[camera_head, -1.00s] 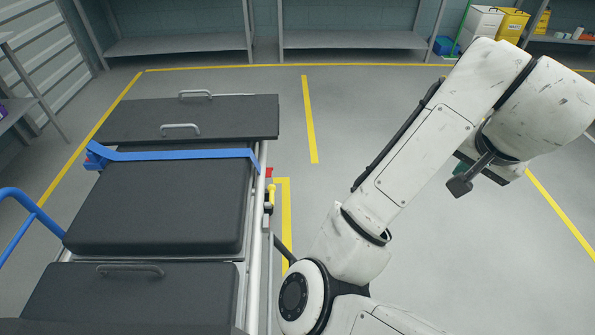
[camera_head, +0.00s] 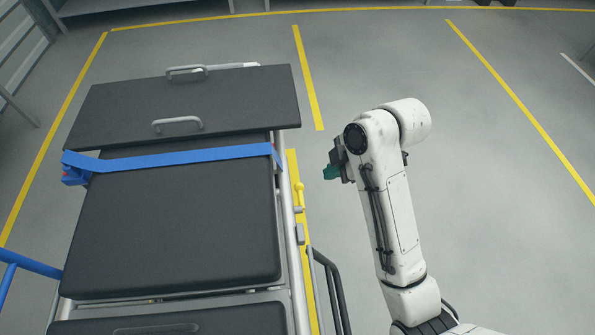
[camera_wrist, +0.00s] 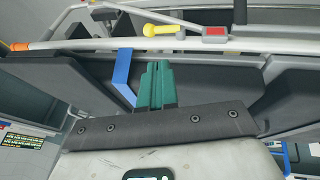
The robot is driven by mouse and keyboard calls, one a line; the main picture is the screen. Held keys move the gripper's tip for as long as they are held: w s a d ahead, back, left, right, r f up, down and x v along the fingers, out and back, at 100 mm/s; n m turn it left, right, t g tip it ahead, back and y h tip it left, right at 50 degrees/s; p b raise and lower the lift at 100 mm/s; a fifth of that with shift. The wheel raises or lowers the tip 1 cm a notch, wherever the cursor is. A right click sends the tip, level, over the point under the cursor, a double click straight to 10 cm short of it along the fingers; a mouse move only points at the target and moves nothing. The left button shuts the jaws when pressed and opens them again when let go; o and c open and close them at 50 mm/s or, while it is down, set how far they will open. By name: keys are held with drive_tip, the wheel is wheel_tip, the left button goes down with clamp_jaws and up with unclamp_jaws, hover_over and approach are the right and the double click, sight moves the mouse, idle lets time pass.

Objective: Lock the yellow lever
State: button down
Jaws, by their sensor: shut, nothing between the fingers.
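The yellow lever (camera_head: 299,193) is small and sits on the right-hand side rail of a stretcher-like bed. In the wrist view the yellow lever (camera_wrist: 165,31) lies roughly horizontal along the rail, with its round knob to the left. My gripper (camera_head: 330,172) is to the right of the lever, apart from it, with its green fingertips pointing left. In the wrist view my gripper (camera_wrist: 158,68) has its green fingers together and empty, and their tips appear just below the lever.
The bed has black pads (camera_head: 185,230), a blue strap (camera_head: 180,158) and a black board with handles (camera_head: 190,103). A black tubular rail (camera_head: 330,285) stands at its near right side. The grey floor (camera_head: 480,200) to the right is clear.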

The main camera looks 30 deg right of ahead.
drive_tip(key=shift+a+f, duration=0.2)
drive_tip(key=shift+a, duration=0.15)
drive_tip(key=b, duration=0.2)
approach(299, 189)
wheel_tip(299, 189, down, 2)
drive_tip(key=a, duration=0.1)
drive_tip(key=b+x, duration=0.1)
drive_tip(key=x, duration=0.2)
drive_tip(key=shift+w+d, duration=0.15)
drive_tip(key=shift+w, duration=0.05)
drive_tip(key=shift+w+f, duration=0.35)
drive_tip(key=shift+f, duration=0.05)
